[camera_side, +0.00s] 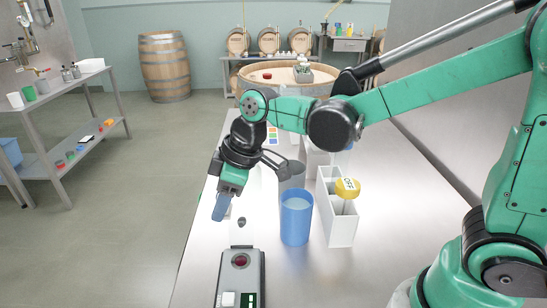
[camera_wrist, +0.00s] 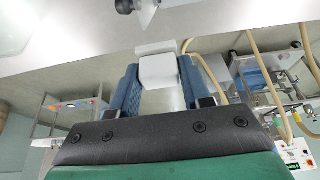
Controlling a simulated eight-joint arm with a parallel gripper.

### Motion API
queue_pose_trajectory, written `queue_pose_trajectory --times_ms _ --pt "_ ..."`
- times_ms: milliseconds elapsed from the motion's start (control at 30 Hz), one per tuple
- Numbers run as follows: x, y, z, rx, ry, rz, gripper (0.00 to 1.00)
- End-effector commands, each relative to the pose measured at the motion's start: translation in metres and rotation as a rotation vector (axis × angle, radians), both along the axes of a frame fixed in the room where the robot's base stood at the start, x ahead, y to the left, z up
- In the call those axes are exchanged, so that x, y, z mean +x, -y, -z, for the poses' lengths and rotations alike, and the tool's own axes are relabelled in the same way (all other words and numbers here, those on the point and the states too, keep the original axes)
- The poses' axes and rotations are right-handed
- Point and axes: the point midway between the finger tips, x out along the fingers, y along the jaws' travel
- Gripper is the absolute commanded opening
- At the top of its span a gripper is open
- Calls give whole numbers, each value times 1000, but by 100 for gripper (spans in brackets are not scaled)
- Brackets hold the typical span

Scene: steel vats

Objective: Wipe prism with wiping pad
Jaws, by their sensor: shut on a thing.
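My gripper (camera_side: 222,207) points down with its blue fingers above the table's left edge, behind and left of the instrument (camera_side: 257,272). In the wrist view its fingers (camera_wrist: 158,82) are shut on a white block-like thing, apparently the wiping pad (camera_wrist: 158,68). The pad cannot be made out in the side view. The instrument stands at the table's front, with a dark red round spot (camera_side: 240,261) in its top, probably the prism. A pale upright piece with a dark knob (camera_side: 241,221) is behind it. The gripper is apart from the red spot.
A blue cup (camera_side: 296,218) stands right of the gripper, with a grey cup (camera_side: 291,174) behind it. The steel table (camera_side: 400,225) is clear at right.

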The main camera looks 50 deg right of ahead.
Motion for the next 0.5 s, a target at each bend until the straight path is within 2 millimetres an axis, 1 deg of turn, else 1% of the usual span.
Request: queue_pose_trajectory --times_ms 33,100,200,300,500 --pt "-12 -3 9 0 0 -4 0" --pt "-25 -6 18 1 1 -3 0" --pt "-36 -7 25 2 1 -1 0" --pt "-42 -8 29 2 2 -1 0" --pt "-42 -8 29 2 2 0 0"
